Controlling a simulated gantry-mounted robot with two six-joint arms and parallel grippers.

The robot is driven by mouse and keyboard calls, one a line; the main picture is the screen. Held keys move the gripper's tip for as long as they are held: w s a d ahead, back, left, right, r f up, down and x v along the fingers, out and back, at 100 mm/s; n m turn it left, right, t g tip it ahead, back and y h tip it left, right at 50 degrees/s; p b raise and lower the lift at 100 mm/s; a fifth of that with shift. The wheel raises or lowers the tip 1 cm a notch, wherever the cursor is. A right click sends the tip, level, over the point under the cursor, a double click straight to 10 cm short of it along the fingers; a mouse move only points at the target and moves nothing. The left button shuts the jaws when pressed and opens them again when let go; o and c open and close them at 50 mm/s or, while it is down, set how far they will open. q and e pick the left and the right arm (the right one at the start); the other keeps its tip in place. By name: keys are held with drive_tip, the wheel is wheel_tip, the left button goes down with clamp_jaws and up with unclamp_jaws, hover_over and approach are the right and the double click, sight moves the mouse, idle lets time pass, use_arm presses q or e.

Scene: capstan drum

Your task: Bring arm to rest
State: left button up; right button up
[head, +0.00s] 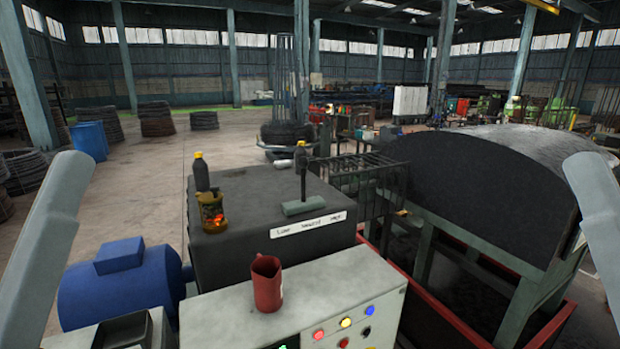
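One grey link of my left arm (42,245) shows at the left edge, slanting up to the right. One grey link of my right arm (600,220) shows at the right edge, slanting up to the left. Both links are raised and apart from the objects between them. Neither gripper is in view, so I cannot see whether either holds anything.
A red jug (267,286) stands on the pale control cabinet (225,318) with coloured buttons. Behind it, a dark box (262,190) carries a black bottle (201,172), an amber jar (211,214) and a grey block with an upright handle (304,206). A blue motor (120,287) stands left; a large dark drum (470,185) stands right.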

wheel_tip(320, 180, up, 25)
drive_tip(key=p, duration=2.1)
drive_tip(key=shift+f, duration=0.15)
